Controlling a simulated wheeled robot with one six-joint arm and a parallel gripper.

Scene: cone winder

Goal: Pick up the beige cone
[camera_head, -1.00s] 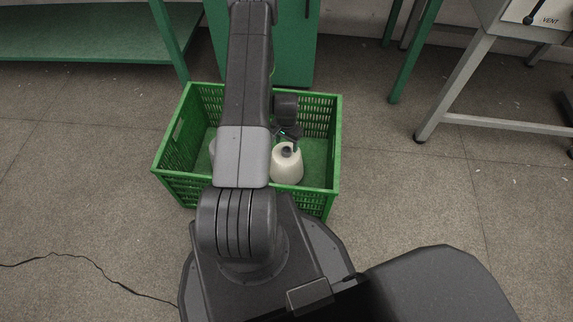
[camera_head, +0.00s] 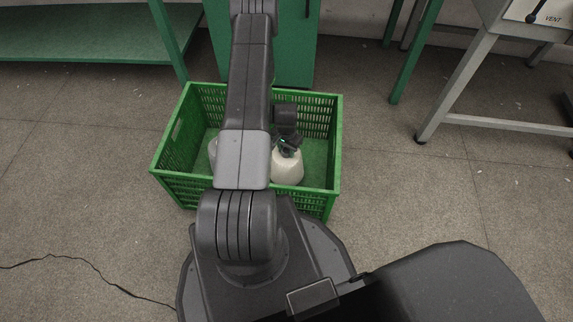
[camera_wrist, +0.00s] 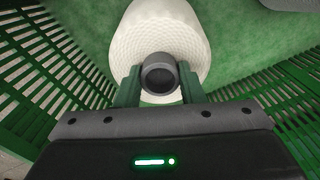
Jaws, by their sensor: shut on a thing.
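The beige cone (camera_head: 287,168) stands upright in the right part of the green crate (camera_head: 336,150). In the wrist view the cone (camera_wrist: 168,30) shows pale wound yarn, with its dark hollow tip pointing at the camera. My gripper (camera_head: 287,146) is down in the crate at the cone's top. In the wrist view its two green fingers (camera_wrist: 158,88) are shut on the tip, one on each side. The cone's base appears to be on the crate's floor; the contact is not clear.
Another pale cone (camera_head: 213,150) is in the left of the crate, partly hidden by my arm. The crate's slatted walls (camera_wrist: 50,62) rise around my gripper. A green cabinet (camera_head: 300,60) stands behind, and a grey-legged table (camera_head: 460,85) is at the right.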

